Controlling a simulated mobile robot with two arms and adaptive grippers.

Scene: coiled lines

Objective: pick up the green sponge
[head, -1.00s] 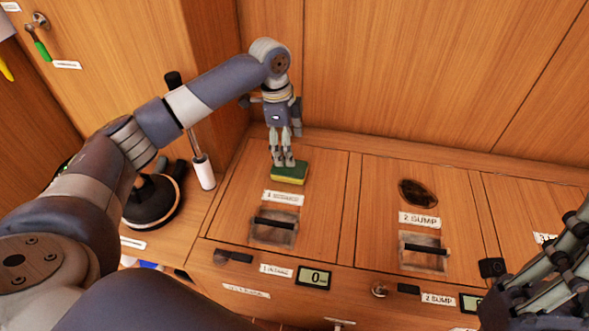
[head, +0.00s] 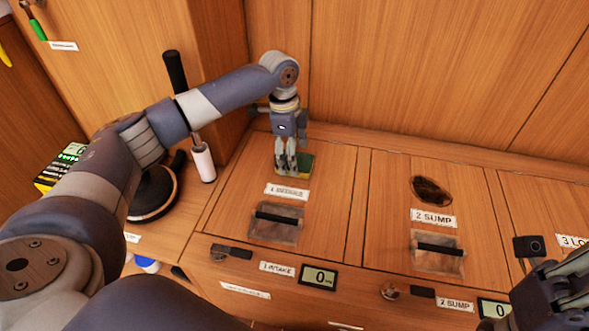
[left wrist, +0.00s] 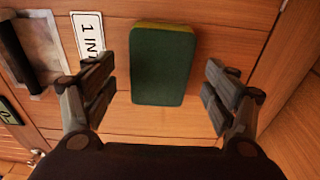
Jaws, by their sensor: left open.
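The green sponge (head: 304,164) lies on the wooden counter behind the label of the first hatch, with a yellow layer showing at its edge. In the left wrist view the sponge (left wrist: 163,66) lies between the two spread fingers, with a gap on each side. My left gripper (head: 286,170) points down over the sponge and hides part of it in the head view. It is open and empty in the left wrist view (left wrist: 158,92). My right gripper (head: 560,295) is at the lower right edge, partly cut off; its finger state is unclear.
Recessed hatch handles (head: 276,222) and (head: 437,252) lie in front, with labels and small displays (head: 318,277) below. A dark oval opening (head: 431,191) is at right. A wooden wall closes the back.

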